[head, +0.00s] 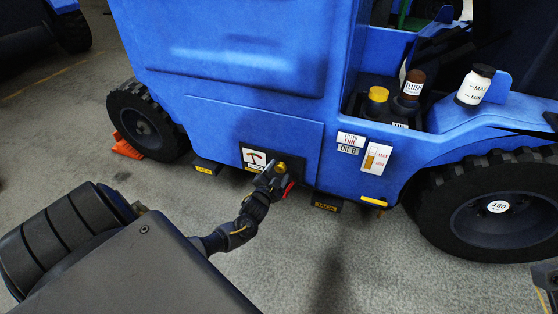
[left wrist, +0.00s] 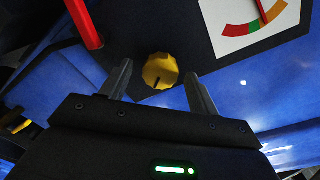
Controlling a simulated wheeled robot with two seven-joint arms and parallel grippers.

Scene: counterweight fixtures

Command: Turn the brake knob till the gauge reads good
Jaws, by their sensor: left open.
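The yellow brake knob (left wrist: 160,71) has a dark mark on its face and sits on the vehicle's dark lower panel. It also shows in the head view (head: 281,167). My left gripper (left wrist: 157,82) is open, with one finger on each side of the knob; I cannot tell if they touch it. The gauge (left wrist: 248,28) is a white plate with a red, green and orange arc. Its red needle points near the border of green and orange, on the orange side. In the head view the gauge (head: 256,158) is beside my left gripper (head: 271,178). My right gripper is out of view.
A red bar (left wrist: 84,24) is close to the left finger in the wrist view. The blue vehicle (head: 230,100) stands in front, with wheels (head: 497,207), yellow labels and several bottles (head: 475,86) on top. An orange wedge (head: 125,147) is at the left wheel. Grey floor is open in front.

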